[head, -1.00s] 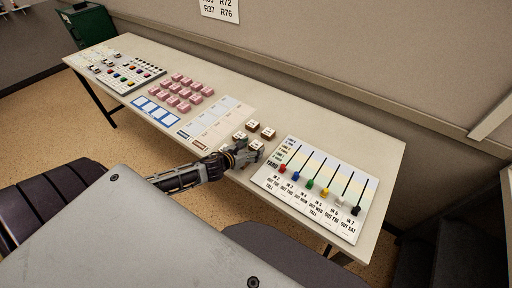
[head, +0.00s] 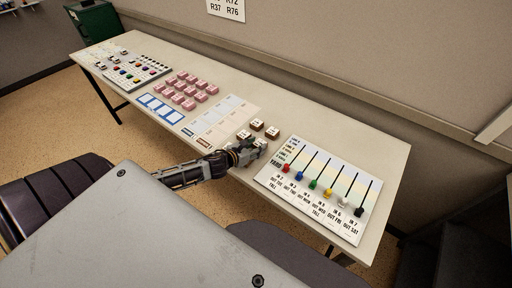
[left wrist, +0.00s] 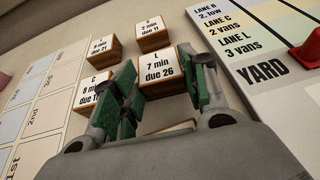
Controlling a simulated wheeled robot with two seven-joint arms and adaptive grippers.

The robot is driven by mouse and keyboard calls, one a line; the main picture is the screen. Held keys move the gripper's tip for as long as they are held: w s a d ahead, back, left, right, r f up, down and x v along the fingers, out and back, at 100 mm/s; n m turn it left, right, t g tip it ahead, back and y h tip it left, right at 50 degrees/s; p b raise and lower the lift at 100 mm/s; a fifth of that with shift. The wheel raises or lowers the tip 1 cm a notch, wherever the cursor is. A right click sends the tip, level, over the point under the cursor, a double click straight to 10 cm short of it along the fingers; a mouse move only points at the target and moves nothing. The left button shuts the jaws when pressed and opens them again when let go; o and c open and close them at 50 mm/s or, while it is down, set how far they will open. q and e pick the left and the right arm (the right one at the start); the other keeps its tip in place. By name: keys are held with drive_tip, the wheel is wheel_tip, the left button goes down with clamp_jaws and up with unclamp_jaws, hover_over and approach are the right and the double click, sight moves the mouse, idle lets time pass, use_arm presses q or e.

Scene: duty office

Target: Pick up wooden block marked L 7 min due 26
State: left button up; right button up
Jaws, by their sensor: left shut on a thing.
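The wooden block marked L 7 min due 26 (left wrist: 157,68) shows in the left wrist view with its white label facing up. It also shows in the head view (head: 261,143). My left gripper (left wrist: 165,88) is shut on this block, with one green-padded finger at each side. In the head view my left gripper (head: 252,151) reaches in from the left at the near edge of the table. I cannot see clear space under the block. My right gripper is not in view.
Close by stand blocks marked C 2 min due 11 (left wrist: 152,33), L 9 min due 21 (left wrist: 100,47) and C 8 min (left wrist: 92,90). A YARD board (head: 320,190) with coloured sliders lies to the right. A pale chart (head: 222,120) and pink blocks (head: 185,90) lie left.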

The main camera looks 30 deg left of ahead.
use_arm(q)
drive_tip(key=shift+r, duration=0.95)
wheel_tip(320, 180, up, 8)
drive_tip(key=p, duration=0.1)
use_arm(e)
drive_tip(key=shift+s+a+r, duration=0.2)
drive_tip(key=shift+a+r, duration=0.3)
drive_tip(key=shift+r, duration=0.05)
use_arm(q)
drive_tip(key=shift+f, duration=0.1)
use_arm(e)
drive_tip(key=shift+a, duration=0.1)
